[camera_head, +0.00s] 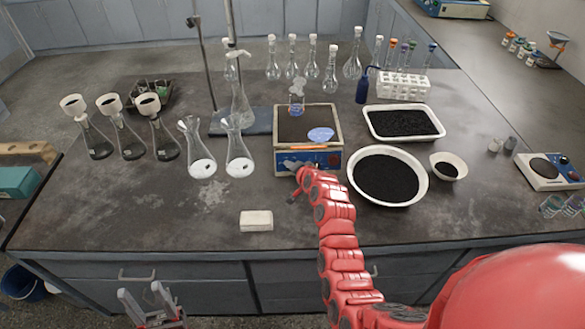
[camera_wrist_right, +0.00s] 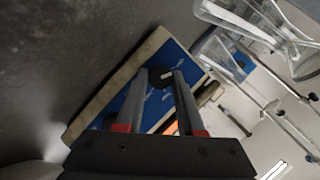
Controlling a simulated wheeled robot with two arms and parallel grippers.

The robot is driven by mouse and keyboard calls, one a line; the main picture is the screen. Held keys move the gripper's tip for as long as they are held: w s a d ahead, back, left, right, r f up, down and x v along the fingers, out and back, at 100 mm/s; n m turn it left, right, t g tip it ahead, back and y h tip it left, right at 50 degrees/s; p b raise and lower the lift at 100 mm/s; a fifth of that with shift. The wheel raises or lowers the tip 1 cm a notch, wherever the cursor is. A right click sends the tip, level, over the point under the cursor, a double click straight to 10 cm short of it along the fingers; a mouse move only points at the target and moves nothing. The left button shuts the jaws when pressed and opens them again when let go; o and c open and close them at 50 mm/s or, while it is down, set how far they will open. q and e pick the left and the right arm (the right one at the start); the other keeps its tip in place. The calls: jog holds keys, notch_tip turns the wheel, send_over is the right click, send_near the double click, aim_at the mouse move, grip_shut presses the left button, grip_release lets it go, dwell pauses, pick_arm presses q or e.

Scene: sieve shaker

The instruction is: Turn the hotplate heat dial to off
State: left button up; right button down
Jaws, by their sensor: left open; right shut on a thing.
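The hotplate (camera_head: 336,135) stands mid-table in the head view, with a dark top and a blue front panel. My right gripper (camera_head: 300,173) is at the left part of this panel, partly hidden by its own arm. In the right wrist view, the blue panel (camera_wrist_right: 150,100) fills the middle. The fingers of my right gripper (camera_wrist_right: 163,82) are shut on a dark round dial (camera_wrist_right: 160,73) with a pale mark. I cannot read its setting. A second dark knob (camera_wrist_right: 108,122) shows lower left. My left gripper (camera_head: 153,300) is open and empty in front of the table.
A flask (camera_head: 297,95) and a blue-white disc (camera_head: 321,134) are on the hotplate. Two conical flasks (camera_head: 239,155) stand left of it. A white bowl (camera_head: 417,186) of black grains is close to the right. Another blue-panelled device (camera_head: 545,170) stands far right. A pale block (camera_head: 257,220) lies in front.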

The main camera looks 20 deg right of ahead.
jog(key=shift+a+n+g, duration=0.15)
jog(key=shift+n+g, duration=0.15)
jog(key=shift+n, duration=0.4)
jog(key=shift+f, duration=0.1)
jog(key=c, duration=0.5)
grip_release()
jog(key=shift+s+r, duration=0.15)
jog(key=shift+r, duration=0.1)
jog(key=b+v, duration=0.1)
jog(key=v, duration=0.4)
jog(key=b+v, duration=0.2)
jog(key=v, duration=0.4)
jog(key=b+v, duration=0.1)
jog(key=v, duration=0.5)
jog(key=shift+a+b, duration=0.25)
jog(key=shift+b, duration=0.15)
